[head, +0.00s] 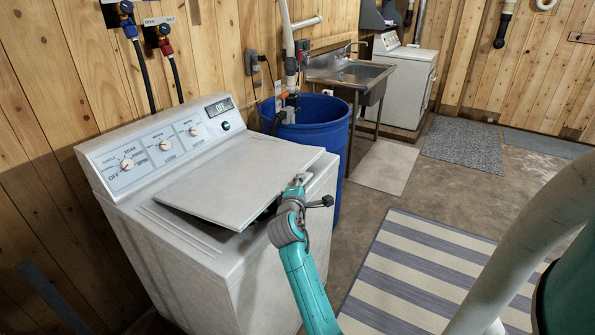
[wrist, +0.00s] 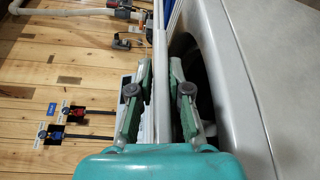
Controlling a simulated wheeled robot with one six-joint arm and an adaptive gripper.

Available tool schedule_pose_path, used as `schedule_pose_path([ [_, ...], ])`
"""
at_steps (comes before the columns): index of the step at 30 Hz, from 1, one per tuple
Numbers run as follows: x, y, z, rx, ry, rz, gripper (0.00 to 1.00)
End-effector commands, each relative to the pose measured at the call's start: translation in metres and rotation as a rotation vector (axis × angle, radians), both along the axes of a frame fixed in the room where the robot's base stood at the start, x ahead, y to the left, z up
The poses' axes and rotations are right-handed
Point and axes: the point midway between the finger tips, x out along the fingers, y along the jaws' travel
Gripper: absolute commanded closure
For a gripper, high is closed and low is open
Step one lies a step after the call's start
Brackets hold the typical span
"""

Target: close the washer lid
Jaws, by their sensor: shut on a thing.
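The washer (head: 190,260) is a pale grey top-loader against the plank wall, with a dial panel along its back. Its flat lid (head: 240,176) is raised a little, and a dark gap shows under its edge near my gripper. My gripper (head: 300,182) is at the lid's right-hand edge. In the wrist view my gripper (wrist: 161,64) has its two fingers on either side of the lid's thin edge (wrist: 160,95), shut on it. The washer top (wrist: 260,75) and part of its dark opening show to the right there. Most of the opening is hidden by the lid.
A blue barrel (head: 318,125) stands close behind the washer's right side, with a pipe above it. A steel sink (head: 350,75) and a white appliance (head: 408,85) are farther back. A striped rug (head: 425,265) lies on the open floor at right.

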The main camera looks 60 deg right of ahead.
Motion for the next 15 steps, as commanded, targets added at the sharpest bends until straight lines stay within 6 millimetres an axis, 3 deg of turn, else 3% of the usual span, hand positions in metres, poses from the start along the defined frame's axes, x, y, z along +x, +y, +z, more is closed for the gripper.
schedule_pose_path([
  [6, -0.0021, -0.0004, -0.0144, 0.002, 0.008, -0.002, 1.0],
  [15, -0.0023, -0.0006, -0.0162, 0.002, 0.008, -0.002, 1.0],
])
